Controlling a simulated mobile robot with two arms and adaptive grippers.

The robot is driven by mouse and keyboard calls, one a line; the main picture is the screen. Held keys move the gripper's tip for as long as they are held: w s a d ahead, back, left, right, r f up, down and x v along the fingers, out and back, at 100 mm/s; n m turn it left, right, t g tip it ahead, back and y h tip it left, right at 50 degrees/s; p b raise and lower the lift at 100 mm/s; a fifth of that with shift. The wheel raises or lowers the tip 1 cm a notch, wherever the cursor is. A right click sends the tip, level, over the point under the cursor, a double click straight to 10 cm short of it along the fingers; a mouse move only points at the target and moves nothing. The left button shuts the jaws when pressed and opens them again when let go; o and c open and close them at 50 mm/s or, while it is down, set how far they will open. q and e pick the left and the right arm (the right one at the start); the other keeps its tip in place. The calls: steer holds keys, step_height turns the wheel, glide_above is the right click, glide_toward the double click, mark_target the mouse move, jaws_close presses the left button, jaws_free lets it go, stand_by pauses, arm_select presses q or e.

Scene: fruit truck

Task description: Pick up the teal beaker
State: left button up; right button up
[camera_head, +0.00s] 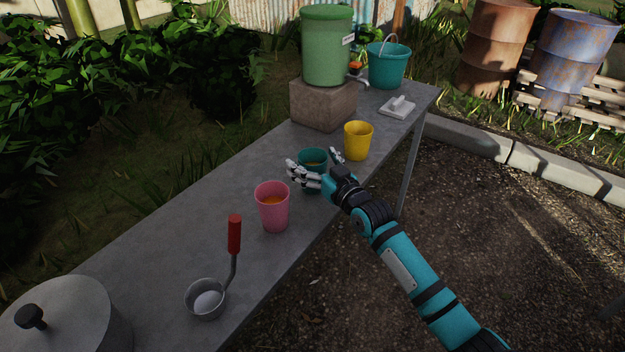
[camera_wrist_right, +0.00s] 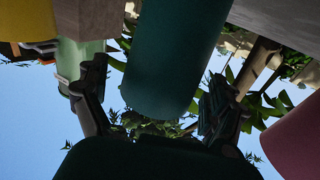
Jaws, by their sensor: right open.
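The teal beaker (camera_head: 312,154) stands on the grey table (camera_head: 160,245), between the pink beaker (camera_head: 272,212) and the yellow beaker (camera_head: 358,144). My right gripper (camera_head: 313,163) is open, with one finger on each side of the teal beaker; its hand hides much of the beaker's body in the head view. In the right wrist view the teal beaker (camera_wrist_right: 172,60) fills the middle, between the two open fingers. Contact cannot be told. My left gripper is not in view.
The pink beaker is close on the left and the yellow one close behind on the right. A ladle (camera_head: 207,298), a pot (camera_head: 75,325), a stone block (camera_head: 322,105) under a green dispenser (camera_head: 326,45), and a teal bucket (camera_head: 388,66) also stand on the table.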

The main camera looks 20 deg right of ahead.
steer(key=shift+w, duration=0.2)
steer(key=c, duration=1.6)
steer(key=shift+r, duration=0.1)
steer(key=shift+c, duration=0.2)
steer(key=shift+r, duration=0.1)
